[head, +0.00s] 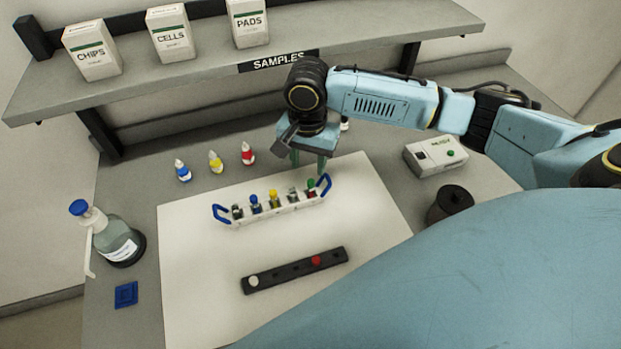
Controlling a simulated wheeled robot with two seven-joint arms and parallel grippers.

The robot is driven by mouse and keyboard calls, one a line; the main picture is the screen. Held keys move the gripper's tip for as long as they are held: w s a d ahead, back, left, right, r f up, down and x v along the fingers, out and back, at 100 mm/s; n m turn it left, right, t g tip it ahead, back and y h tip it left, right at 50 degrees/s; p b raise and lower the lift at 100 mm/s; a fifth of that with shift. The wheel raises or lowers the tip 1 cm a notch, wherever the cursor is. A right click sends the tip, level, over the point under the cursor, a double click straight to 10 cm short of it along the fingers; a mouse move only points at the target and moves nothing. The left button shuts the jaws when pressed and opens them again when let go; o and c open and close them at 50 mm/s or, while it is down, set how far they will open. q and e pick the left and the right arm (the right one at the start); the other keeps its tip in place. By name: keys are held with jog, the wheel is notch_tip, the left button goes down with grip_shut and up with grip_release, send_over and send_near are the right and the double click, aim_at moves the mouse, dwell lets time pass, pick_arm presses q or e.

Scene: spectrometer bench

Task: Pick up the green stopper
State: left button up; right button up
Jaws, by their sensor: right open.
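The green stopper (311,184) is on the rightmost vial in a white rack (283,211) with blue handles. My right gripper (309,166) is open, pointing down, just above and behind the green stopper in the picture. Its fingers look empty and apart from the stopper; the exact height gap is hard to tell. Other vials in the rack carry a blue stopper (255,200) and a yellow stopper (273,195). My left gripper is not in view.
A black strip (285,273) with a white and a red stopper lies in front of the rack on a white mat (200,309). Dropper bottles (215,162) stand behind left. A wash bottle (112,236) stands left. A white device (435,157) and dark pot (452,203) stand right.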

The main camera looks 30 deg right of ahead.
aim_at(311, 181)
jog(key=f, duration=0.3)
jog(key=shift+s+d+f, duration=0.1)
jog(key=shift+s+f, duration=0.3)
jog(key=shift+f, duration=0.5)
grip_shut()
